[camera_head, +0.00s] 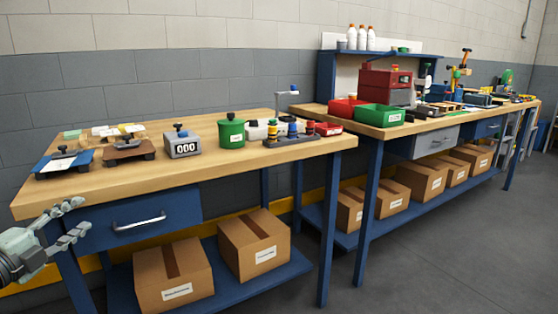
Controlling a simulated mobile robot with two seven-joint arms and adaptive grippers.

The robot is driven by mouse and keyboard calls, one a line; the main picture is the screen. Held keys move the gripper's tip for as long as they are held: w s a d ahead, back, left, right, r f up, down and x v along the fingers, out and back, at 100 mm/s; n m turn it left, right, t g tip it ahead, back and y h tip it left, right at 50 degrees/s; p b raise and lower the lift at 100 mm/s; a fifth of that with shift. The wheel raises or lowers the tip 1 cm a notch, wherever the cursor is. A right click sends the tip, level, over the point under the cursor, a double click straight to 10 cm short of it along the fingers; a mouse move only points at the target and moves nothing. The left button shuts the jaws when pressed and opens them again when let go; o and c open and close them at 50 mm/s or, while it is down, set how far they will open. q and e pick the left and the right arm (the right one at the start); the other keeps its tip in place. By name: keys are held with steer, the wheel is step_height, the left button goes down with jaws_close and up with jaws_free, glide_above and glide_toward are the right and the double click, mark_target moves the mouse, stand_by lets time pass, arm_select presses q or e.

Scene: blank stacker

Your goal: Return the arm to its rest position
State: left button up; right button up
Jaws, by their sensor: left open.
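My left gripper (76,219) is at the lower left of the head view. Its two grey fingers are spread apart, with nothing between them. It is in front of the near workbench (200,185), overlapping the left side of its blue drawer (140,222) in the picture. Whether it touches the bench cannot be told. My right gripper is not in view.
The near bench carries a blue-based device (64,163), a counter (182,142), a green canister (231,132) and a dark rack (291,138). Cardboard boxes (172,276) stand on its lower shelf. A second bench (430,125) stands right. Grey floor (440,250) is clear.

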arm_select(q)
steer(key=s+f+n+g+y, duration=0.2)
steer(key=s+f+n, duration=0.15)
steer(key=f, duration=0.45)
steer(key=s+f+n+g+y, duration=0.25)
steer(key=f+n, duration=0.25)
steer(key=f, duration=0.3)
steer(key=s+f+n+g+y, duration=0.1)
steer(key=s+f+n+y, duration=0.25)
steer(key=f, duration=0.45)
steer(key=s+d+f+n+g+h, duration=0.3)
steer(key=s+d+f+n+g, duration=0.3)
steer(key=s+d+f, duration=1)
steer(key=s+d+g, duration=0.1)
steer(key=s+g, duration=0.2)
steer(key=s, duration=0.1)
steer(key=shift+f+n, duration=0.35)
steer(key=shift+n, duration=0.05)
steer(key=shift+a, duration=0.1)
